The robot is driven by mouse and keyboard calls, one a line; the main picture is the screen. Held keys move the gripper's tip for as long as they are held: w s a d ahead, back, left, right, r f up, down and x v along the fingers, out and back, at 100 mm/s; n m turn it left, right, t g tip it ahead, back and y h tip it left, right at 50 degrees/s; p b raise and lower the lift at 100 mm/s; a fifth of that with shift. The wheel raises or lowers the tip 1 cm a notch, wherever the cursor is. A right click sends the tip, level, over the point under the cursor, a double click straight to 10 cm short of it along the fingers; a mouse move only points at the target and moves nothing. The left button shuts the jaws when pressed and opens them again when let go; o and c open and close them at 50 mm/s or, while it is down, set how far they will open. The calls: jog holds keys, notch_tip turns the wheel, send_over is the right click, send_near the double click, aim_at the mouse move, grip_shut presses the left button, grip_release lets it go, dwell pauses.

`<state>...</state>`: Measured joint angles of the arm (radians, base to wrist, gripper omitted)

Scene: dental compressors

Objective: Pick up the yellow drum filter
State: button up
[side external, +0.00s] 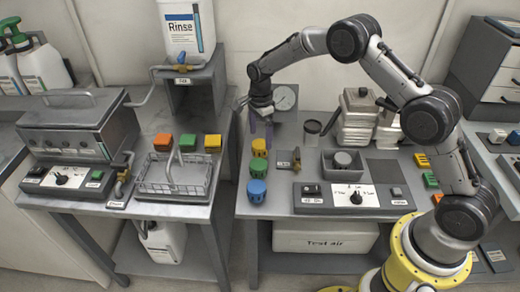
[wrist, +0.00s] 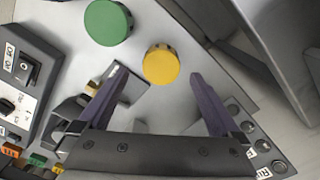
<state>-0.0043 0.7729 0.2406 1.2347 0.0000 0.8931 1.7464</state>
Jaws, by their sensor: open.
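The yellow drum filter (side external: 259,147) is a short round cylinder on the grey bench near its left edge. In the wrist view its yellow top (wrist: 161,64) lies between the tips of my fingers, just ahead of them. My gripper (side external: 261,130) is above the yellow drum, pointing down, with nothing held. In the wrist view my gripper (wrist: 159,77) has its two purple fingers spread apart. A green drum filter (side external: 258,167) stands next to the yellow one, and it also shows in the wrist view (wrist: 107,22). A blue drum filter (side external: 256,190) stands at the front of the row.
A small brass-fitted block (side external: 287,159) and a grey bin (side external: 343,171) are right of the drums. A switch panel (side external: 349,197) lies in front. A gap separates this bench from the left one with the wire basket (side external: 172,187).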

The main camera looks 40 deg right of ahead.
aim_at(260, 144)
notch_tip(260, 144, down, 5)
jog(key=shift+w+a+r, duration=0.1)
jog(key=shift+w+r, duration=0.05)
jog(key=shift+r, duration=0.05)
jog(key=c, duration=1.4)
jog(key=shift+r, duration=0.15)
